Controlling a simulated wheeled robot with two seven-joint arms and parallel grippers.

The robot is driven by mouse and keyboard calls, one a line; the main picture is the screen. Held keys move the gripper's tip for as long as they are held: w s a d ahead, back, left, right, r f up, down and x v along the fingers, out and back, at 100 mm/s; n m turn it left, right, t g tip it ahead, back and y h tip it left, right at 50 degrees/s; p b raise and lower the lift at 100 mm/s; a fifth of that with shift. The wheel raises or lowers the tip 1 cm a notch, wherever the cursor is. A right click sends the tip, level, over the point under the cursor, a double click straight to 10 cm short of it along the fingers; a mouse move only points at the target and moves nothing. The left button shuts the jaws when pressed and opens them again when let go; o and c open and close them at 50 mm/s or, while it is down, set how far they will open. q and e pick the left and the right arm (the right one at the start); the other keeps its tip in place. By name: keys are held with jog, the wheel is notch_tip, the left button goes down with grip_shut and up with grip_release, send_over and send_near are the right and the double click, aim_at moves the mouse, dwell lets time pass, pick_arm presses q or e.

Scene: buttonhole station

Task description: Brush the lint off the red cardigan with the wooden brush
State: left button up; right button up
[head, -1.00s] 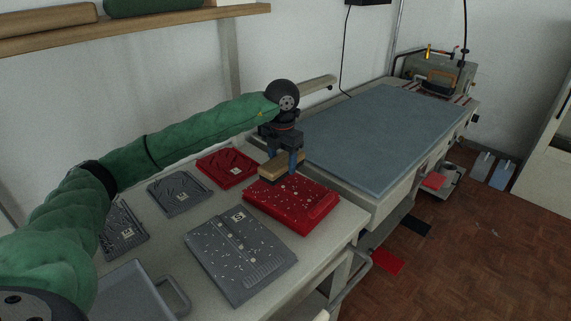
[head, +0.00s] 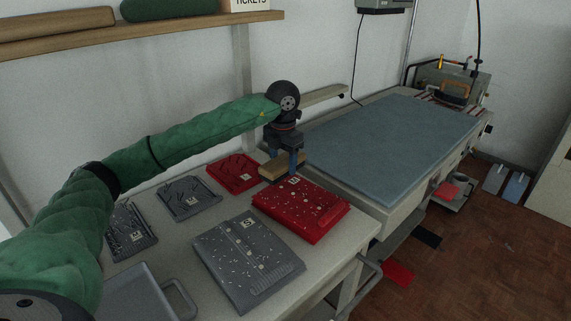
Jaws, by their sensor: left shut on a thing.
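The red cardigan (head: 318,222) lies folded on the pale table, with white lint specks scattered over its top and a small tag near its far edge. My left gripper (head: 284,163) points down and is shut on the wooden brush (head: 279,170). The brush is at the cardigan's far left corner; I cannot tell whether it touches the cloth. My right gripper is not in view.
A grey folded cardigan (head: 247,262) with lint lies to the front left. Another red folded piece (head: 235,172) and grey ones (head: 188,197) lie behind. A grey tray (head: 142,293) stands at the front left. A blue-grey padded board (head: 395,145) is at the right.

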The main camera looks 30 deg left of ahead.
pick_arm(q)
jog(key=s+d+r, duration=0.1)
jog(key=s+d, duration=0.1)
jog(key=d, duration=0.5)
jog(key=s+d, duration=0.1)
jog(key=d, duration=0.6)
jog(key=shift+s+d+r, duration=0.35)
jog(key=shift+d, duration=0.05)
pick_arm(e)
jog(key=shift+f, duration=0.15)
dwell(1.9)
pick_arm(q)
jog(key=shift+d, duration=0.1)
